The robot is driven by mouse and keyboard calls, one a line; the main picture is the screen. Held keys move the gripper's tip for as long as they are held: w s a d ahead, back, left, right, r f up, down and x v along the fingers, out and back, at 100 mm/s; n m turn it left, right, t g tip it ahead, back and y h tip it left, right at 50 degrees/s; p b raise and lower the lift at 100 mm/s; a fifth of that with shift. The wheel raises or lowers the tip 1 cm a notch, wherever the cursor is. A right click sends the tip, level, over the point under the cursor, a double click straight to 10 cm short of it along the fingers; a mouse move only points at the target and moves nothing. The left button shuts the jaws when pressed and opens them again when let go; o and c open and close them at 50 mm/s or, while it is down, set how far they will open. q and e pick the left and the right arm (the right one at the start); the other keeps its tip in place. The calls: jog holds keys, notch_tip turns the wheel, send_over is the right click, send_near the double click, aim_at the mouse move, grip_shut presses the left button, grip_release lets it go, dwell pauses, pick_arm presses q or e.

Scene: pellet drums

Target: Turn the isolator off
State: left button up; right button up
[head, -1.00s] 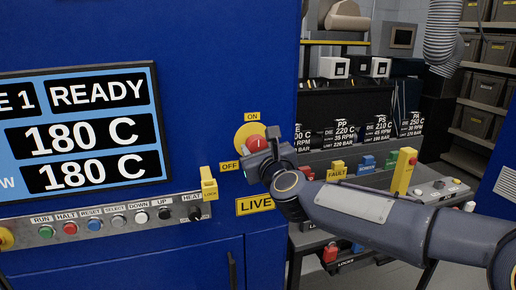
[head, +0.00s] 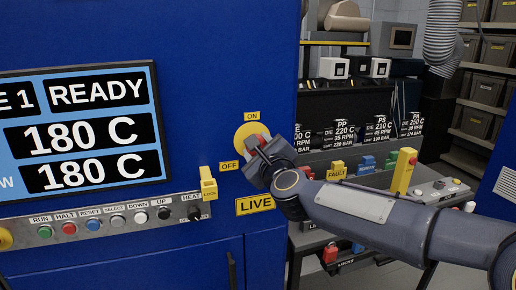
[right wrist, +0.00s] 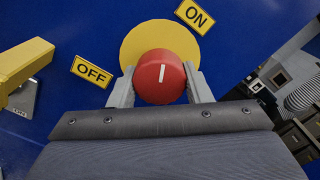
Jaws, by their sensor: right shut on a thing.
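The isolator is a red round knob (right wrist: 160,78) on a yellow disc (right wrist: 130,45), set in the blue machine front. The ON label (right wrist: 194,15) is at its upper right and the OFF label (right wrist: 91,71) at its left in the right wrist view. The knob's white line points almost straight up there, between the two labels. My right gripper (right wrist: 160,85) is shut on the knob, one finger on each side. In the head view the right gripper (head: 256,143) hides most of the knob. My left gripper is not in view.
A yellow LOCK piece (head: 208,183) sticks out left of the isolator, above a row of buttons (head: 115,220). It also shows in the right wrist view (right wrist: 22,62). A LIVE sign (head: 255,205) is below. A bench with coloured parts stands right.

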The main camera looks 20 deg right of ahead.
jog(key=n, duration=0.3)
jog(key=n+p, duration=0.1)
jog(key=n, duration=0.2)
jog(key=shift+r+n, duration=0.1)
jog(key=shift+n, duration=0.2)
jog(key=n+p, duration=0.1)
jog(key=n, duration=0.4)
jog(key=shift+n+p, duration=0.35)
jog(key=shift+n, duration=0.05)
jog(key=o, duration=1)
jog(key=shift+s, duration=0.1)
jog(key=s+b, duration=0.1)
jog(key=s, duration=0.6)
jog(key=shift+s+d, duration=0.1)
jog(key=shift+s, duration=0.2)
